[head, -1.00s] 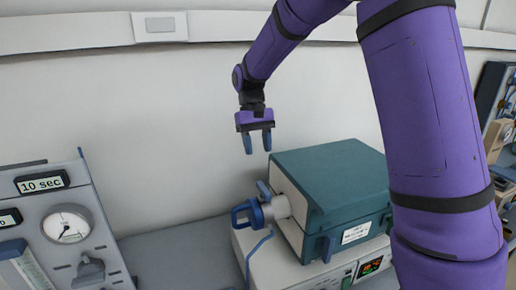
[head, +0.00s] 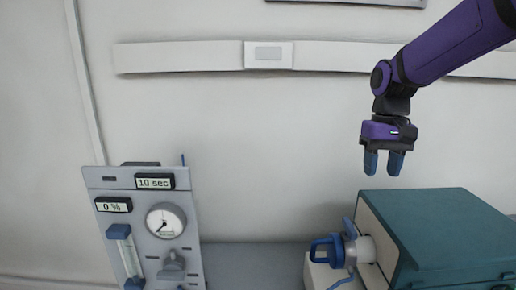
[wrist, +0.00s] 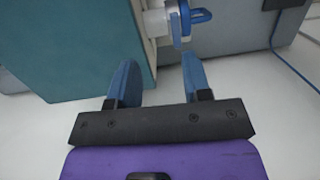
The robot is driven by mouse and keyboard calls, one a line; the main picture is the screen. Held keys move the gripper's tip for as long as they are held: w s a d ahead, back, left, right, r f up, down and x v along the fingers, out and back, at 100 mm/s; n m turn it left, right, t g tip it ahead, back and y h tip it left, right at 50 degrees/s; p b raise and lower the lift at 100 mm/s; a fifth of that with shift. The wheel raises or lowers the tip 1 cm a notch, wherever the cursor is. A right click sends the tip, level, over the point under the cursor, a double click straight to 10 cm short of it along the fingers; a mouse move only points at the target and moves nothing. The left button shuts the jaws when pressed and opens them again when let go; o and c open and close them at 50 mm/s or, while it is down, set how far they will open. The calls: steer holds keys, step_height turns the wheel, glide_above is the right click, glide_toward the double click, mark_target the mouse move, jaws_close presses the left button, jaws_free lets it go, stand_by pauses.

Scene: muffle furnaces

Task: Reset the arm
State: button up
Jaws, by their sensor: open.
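My gripper (head: 384,163) hangs from my purple arm at the right of the head view, with its blue fingers pointing down. The fingers are apart with nothing between them. It is above the left end of the teal-topped furnace (head: 440,225) and does not touch it. In the wrist view my gripper (wrist: 158,82) shows its two spread fingers, with the furnace's teal side (wrist: 75,50) at the upper left.
The furnace's blue handle (head: 324,252) sticks out at its left side. A grey panel (head: 145,220) with a gauge and "10 sec" display stands at the left.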

steer(key=s+d+r+t, duration=0.1)
steer(key=s+d+t, duration=0.1)
steer(key=s, duration=0.8)
steer(key=s+d+r+t, duration=0.1)
steer(key=s+t, duration=0.3)
steer(key=s, duration=0.6)
steer(key=shift+s+d+r+t, duration=0.25)
steer(key=shift+d+r+t, duration=0.15)
steer(key=shift+r, duration=0.2)
steer(key=shift+c, duration=0.3)
